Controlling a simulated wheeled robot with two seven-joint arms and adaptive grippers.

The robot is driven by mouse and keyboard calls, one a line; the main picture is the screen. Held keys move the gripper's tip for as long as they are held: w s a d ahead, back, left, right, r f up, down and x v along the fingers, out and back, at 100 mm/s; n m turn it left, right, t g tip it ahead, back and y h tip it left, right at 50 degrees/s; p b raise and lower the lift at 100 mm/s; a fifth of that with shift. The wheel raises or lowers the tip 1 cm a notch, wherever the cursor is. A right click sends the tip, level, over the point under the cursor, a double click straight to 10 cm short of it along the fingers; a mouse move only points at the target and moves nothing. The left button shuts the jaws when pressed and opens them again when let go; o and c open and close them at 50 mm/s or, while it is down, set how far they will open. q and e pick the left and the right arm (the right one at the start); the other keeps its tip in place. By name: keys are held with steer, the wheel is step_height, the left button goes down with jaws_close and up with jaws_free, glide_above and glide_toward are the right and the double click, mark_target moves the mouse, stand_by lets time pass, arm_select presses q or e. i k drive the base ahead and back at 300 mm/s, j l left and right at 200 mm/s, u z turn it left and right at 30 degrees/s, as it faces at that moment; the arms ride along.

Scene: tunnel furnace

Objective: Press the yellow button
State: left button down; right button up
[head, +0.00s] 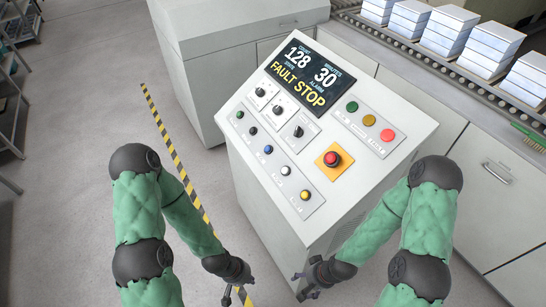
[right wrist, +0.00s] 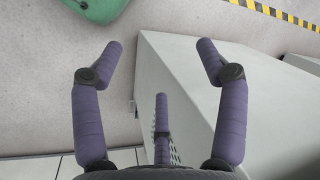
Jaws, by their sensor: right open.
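The yellow button (head: 305,195) is the small round one at the near right end of the lower button row on the console's sloped panel (head: 235,135). Nothing covers it in the head view. My right gripper (head: 308,280) is below and in front of the panel, apart from the button. In the right wrist view the right gripper (right wrist: 161,62) has its fingers spread and empty. My left gripper (head: 236,295) is low at the bottom edge, left of the console; its fingers are too small to judge.
The same row has green, dark, blue and white buttons. A red mushroom button (head: 332,158) on a yellow plate is close by. A display (head: 309,74) reads FAULT STOP. Lamps (head: 369,120) sit at upper right. A conveyor (head: 440,65) with stacked blocks runs behind. Floor at left is open.

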mark_target(305, 195)
steer(key=j+z, duration=0.15)
steer(key=z, duration=0.25)
steer(key=j+z, duration=0.15)
steer(key=z, duration=0.2)
steer(key=j+z, duration=0.1)
steer(key=z, duration=0.3)
steer(key=k+j+z, duration=0.15)
steer(key=j, duration=0.35)
steer(key=k+j+z, duration=0.2)
steer(key=j, duration=0.3)
steer(key=k+j+z, duration=0.15)
steer(key=k+j, duration=0.25)
steer(key=k+j+z, duration=0.2)
steer(key=j, duration=0.25)
steer(key=k, duration=0.1)
